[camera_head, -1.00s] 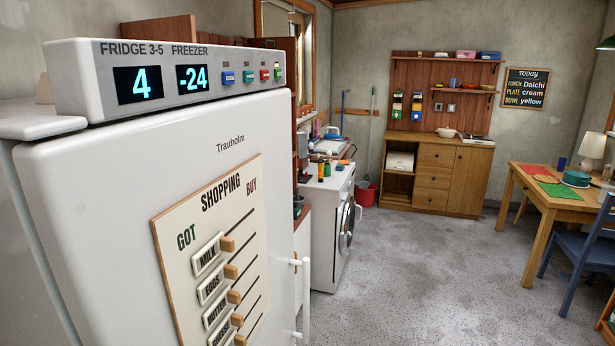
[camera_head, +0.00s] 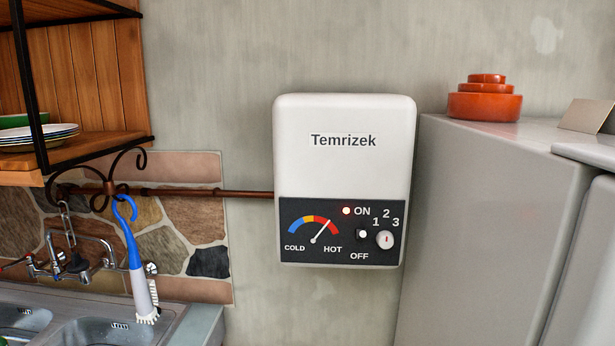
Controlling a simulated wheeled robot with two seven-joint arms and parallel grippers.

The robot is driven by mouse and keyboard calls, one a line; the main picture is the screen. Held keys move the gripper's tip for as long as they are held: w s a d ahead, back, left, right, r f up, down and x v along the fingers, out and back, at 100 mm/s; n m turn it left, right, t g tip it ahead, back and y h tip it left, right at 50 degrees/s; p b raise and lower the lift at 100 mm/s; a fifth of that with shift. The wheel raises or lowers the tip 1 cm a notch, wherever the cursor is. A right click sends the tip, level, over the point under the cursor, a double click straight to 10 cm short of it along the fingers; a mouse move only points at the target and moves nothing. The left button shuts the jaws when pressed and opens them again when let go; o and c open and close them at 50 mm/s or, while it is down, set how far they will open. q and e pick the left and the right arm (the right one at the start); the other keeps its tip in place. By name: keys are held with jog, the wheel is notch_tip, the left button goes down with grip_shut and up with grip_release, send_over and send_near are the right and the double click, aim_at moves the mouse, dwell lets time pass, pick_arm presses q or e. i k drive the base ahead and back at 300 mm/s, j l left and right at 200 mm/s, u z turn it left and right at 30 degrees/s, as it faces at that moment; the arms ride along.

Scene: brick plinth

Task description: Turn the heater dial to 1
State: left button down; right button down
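The white heater (camera_head: 345,150) labelled Temrizek hangs on the wall in the middle of the head view. Its dark lower panel holds a round white dial (camera_head: 385,239) at the right, with the numbers 1, 2 and 3 around its top. A small red mark on the dial looks roughly upright, towards 2. A small white switch (camera_head: 362,234) sits left of the dial, between ON and OFF. The gauge (camera_head: 314,230) needle points up and right into the red part. Neither of my grippers is in view.
A grey fridge side (camera_head: 480,220) stands close to the heater's right, with orange stacked containers (camera_head: 485,100) on top. At left are a sink (camera_head: 90,328), a hanging blue-and-white brush (camera_head: 133,262) and a shelf with plates (camera_head: 40,135). A copper pipe (camera_head: 220,193) runs to the heater.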

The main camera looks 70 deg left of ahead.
aim_at(384, 240)
jog(key=u, duration=1.85)
